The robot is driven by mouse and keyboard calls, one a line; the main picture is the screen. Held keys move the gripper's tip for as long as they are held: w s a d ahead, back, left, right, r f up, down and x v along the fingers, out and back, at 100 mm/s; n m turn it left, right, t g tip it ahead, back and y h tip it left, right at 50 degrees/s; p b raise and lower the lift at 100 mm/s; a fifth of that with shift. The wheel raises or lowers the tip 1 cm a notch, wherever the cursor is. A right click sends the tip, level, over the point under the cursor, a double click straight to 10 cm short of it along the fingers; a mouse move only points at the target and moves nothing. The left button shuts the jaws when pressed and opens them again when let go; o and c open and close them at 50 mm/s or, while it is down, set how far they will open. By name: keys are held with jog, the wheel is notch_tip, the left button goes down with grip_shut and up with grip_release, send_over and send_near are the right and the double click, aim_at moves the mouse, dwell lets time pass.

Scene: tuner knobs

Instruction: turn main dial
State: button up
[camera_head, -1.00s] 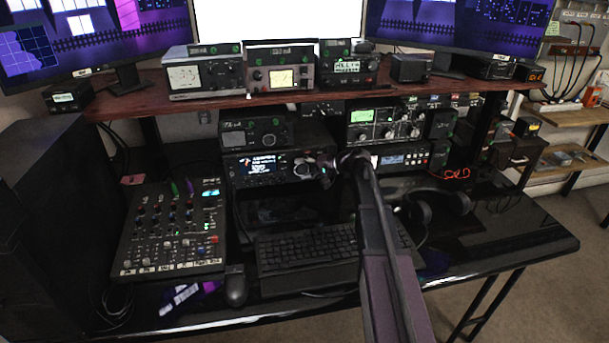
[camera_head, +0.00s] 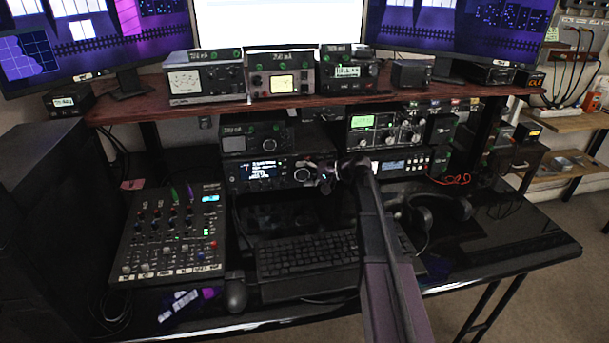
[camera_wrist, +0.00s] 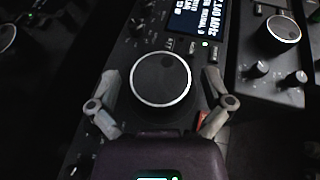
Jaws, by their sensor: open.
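The main dial is a large black round knob with a bright silver rim (camera_wrist: 160,80), on the front of a black radio (camera_wrist: 125,55). In the head view the dial (camera_head: 303,175) shows at the right of the radio's lit screen, just left of my gripper (camera_head: 328,178). In the wrist view my gripper (camera_wrist: 162,84) is open, with one grey finger on the left of the dial and one on the right. A gap shows between each finger and the rim. I cannot tell how far the fingertips stand from the panel in depth.
The radio's screen (camera_wrist: 200,18) and small buttons lie near the dial. Another unit with knobs (camera_wrist: 270,55) stands at the right. A mixer (camera_head: 170,235), keyboard (camera_head: 305,255), mouse (camera_head: 235,292) and headphones (camera_head: 440,207) are on the desk. A wooden shelf (camera_head: 210,106) hangs above.

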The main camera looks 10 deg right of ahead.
jog(key=shift+s, duration=0.1)
jog(key=shift+s+a+r+p, duration=0.15)
jog(key=shift+s+a+p, duration=0.1)
jog(key=shift+p, duration=0.1)
jog(key=s+a+r+n+g+h+p, duration=0.1)
jog(key=s+a+g+h+p, duration=0.15)
jog(key=s+p, duration=0.35)
jog(key=s+a+n+g+h+p, duration=0.1)
jog(key=s+h+p, duration=0.3)
jog(key=s, duration=0.4)
jog(key=s+d+r+g+h+p, duration=0.1)
jog(key=s+d+r+h+p, duration=0.1)
jog(key=s, duration=0.5)
jog(key=s+d+r+n+g+h+p, duration=0.1)
jog(key=s+d+r+h+p, duration=0.1)
jog(key=s+h+p, duration=0.3)
jog(key=shift+s+r+p, duration=0.6)
jog(key=shift+s+p, duration=0.35)
jog(key=shift+p, duration=0.2)
jog(key=shift+d, duration=0.1)
dwell(0.6)
